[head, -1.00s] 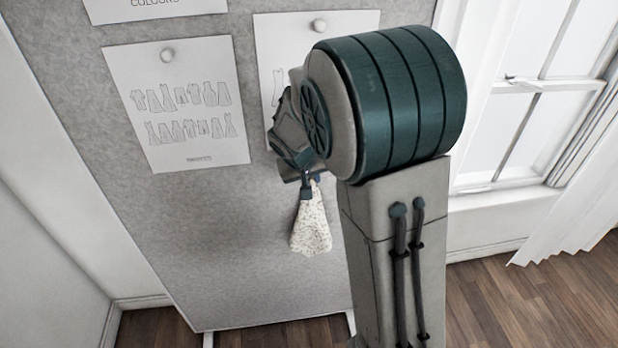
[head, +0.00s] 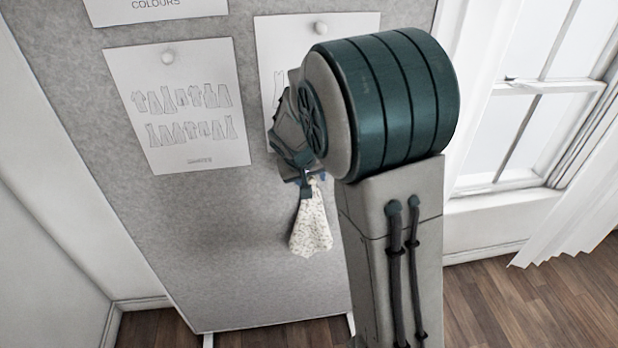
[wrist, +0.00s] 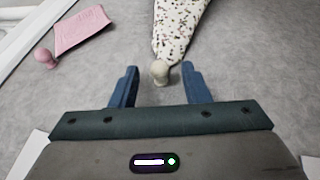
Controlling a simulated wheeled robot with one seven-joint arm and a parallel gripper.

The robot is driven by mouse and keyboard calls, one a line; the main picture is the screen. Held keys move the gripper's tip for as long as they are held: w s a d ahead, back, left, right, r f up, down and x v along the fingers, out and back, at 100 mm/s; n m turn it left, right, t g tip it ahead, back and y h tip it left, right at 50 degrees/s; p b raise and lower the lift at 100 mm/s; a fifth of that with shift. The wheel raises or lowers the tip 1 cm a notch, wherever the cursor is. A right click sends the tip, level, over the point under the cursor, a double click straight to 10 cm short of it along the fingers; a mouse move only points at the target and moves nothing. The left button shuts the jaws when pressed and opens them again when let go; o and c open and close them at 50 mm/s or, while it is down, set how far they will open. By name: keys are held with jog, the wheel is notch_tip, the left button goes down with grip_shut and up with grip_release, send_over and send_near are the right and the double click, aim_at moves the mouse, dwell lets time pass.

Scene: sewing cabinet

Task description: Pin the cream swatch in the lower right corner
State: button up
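The cream swatch (head: 311,225), speckled with small dark marks, hangs against the grey pinboard (head: 215,260) in its lower part. In the wrist view the swatch (wrist: 178,25) narrows to a round cream pin head (wrist: 160,72). My gripper (wrist: 160,70) is open, with one blue finger on each side of the pin head and a visible gap to both. In the head view my gripper (head: 313,182) is at the swatch's top, partly hidden by my arm.
In the wrist view a pink swatch (wrist: 82,30) with a pink pin (wrist: 44,58) is on the board near its white edge (wrist: 35,40). Pinned paper sheets (head: 180,105) hang higher up. A window (head: 540,100) and curtain (head: 580,200) stand at the right.

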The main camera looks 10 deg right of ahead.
jog(key=shift+r, duration=0.1)
jog(key=v, duration=1.3)
jog(key=s+d+f+y, duration=0.1)
jog(key=s+f, duration=0.1)
jog(key=s, duration=0.8)
jog(key=s+d+f+g+y, duration=0.1)
jog(key=s+d+f+y, duration=0.1)
jog(key=s, duration=0.8)
jog(key=shift+d+f+g+b, duration=0.2)
jog(key=shift+g+b, duration=0.1)
